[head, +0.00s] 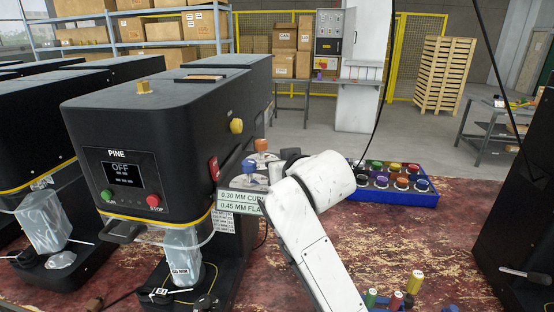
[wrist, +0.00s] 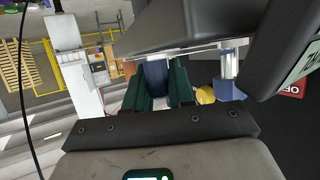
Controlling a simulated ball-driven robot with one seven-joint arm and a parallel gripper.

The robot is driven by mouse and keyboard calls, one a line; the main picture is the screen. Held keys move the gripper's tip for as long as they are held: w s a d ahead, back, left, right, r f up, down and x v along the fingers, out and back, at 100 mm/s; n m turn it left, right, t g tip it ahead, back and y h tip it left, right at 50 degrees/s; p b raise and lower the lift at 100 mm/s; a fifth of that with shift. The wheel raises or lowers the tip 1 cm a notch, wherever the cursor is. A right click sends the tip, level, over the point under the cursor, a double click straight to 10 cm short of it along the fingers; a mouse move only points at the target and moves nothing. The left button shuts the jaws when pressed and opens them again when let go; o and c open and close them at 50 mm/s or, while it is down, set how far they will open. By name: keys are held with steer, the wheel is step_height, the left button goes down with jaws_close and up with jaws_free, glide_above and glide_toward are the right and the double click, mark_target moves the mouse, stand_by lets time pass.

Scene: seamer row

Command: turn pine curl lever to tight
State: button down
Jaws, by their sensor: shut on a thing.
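The PINE machine (head: 150,150) is a black box with a display reading OFF. On its right side a sign (head: 240,200) reads 0.30 MM CURL and 0.45 MM FLAT. A blue knob (head: 248,164) and an orange-topped knob (head: 261,145) show near the sign. In the wrist view my gripper (wrist: 158,92) has its dark green fingers closed on either side of a blue lever handle (wrist: 156,76). A second blue handle (wrist: 228,88) stands apart to its right. My arm hides most of the gripper in the head view, and the lever's tight mark is not visible.
A blue tray (head: 395,190) of several coloured knobs lies on the red worn table (head: 450,215) to the right. Loose coloured pegs (head: 397,299) stand near the front. A yellow knob (wrist: 205,95) is close beside the gripper. Another black machine (head: 525,200) is at far right.

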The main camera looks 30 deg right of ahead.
steer(key=shift+s+a+m+g+h+p, duration=0.2)
steer(key=shift+s+m+h, duration=0.25)
steer(key=shift+m+h, duration=0.35)
steer(key=shift+s+a+m+g+h+p, duration=0.1)
steer(key=shift+s+m+g+h, duration=0.25)
steer(key=shift+m+h, duration=0.4)
steer(key=c, duration=1)
jaws_free()
steer(key=shift+s, duration=0.1)
steer(key=shift+c, duration=0.2)
steer(key=b+v, duration=0.1)
steer(key=v, duration=0.9)
steer(key=shift+s+a, duration=0.2)
steer(key=shift+s, duration=0.15)
